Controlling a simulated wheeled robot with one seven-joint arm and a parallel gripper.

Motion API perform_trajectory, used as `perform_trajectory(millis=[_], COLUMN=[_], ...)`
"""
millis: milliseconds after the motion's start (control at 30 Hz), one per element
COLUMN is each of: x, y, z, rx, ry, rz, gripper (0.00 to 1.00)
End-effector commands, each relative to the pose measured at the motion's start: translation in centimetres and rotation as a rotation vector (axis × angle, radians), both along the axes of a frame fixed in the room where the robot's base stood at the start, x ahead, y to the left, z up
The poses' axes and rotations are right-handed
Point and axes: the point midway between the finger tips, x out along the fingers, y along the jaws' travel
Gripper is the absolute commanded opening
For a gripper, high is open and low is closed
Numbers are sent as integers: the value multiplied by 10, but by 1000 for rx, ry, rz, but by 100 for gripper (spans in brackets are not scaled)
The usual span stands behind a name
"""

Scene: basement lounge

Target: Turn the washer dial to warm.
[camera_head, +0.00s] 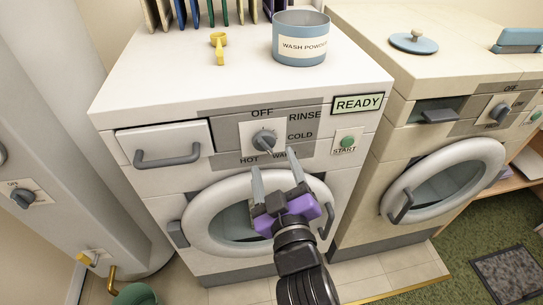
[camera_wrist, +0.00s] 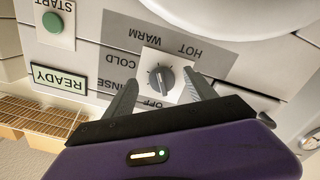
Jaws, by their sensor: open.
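The washer dial (camera_head: 264,139) is a dark grey knob on a white square plate, on the front panel of the left washer. Labels around it read OFF, RINSE, COLD, WARM and HOT; WARM is at its lower right, partly covered by a finger. In the wrist view, which is upside down, the dial (camera_wrist: 161,78) appears between the fingertips. My gripper (camera_head: 274,160) is open and empty, its fingers just below the dial in the head view; contact is not visible.
A READY display (camera_head: 358,104) and green START button (camera_head: 347,142) sit right of the dial, a drawer handle (camera_head: 167,156) left. The round door (camera_head: 200,217) is below. A wash powder tub (camera_head: 301,45) and yellow scoop (camera_head: 219,47) stand on top.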

Motion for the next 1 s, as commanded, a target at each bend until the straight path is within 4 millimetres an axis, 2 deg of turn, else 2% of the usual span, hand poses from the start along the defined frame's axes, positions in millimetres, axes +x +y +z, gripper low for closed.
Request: perform_trajectory(millis=[100,300,867,1000], x=[-18,-34,-36,-38], y=[-5,-10,-10,-5], z=[-1,-1,0,13], rx=[1,0,2,45], ry=[2,1,0,-37], rz=[0,0,0,27], gripper=[65,65,65,65])
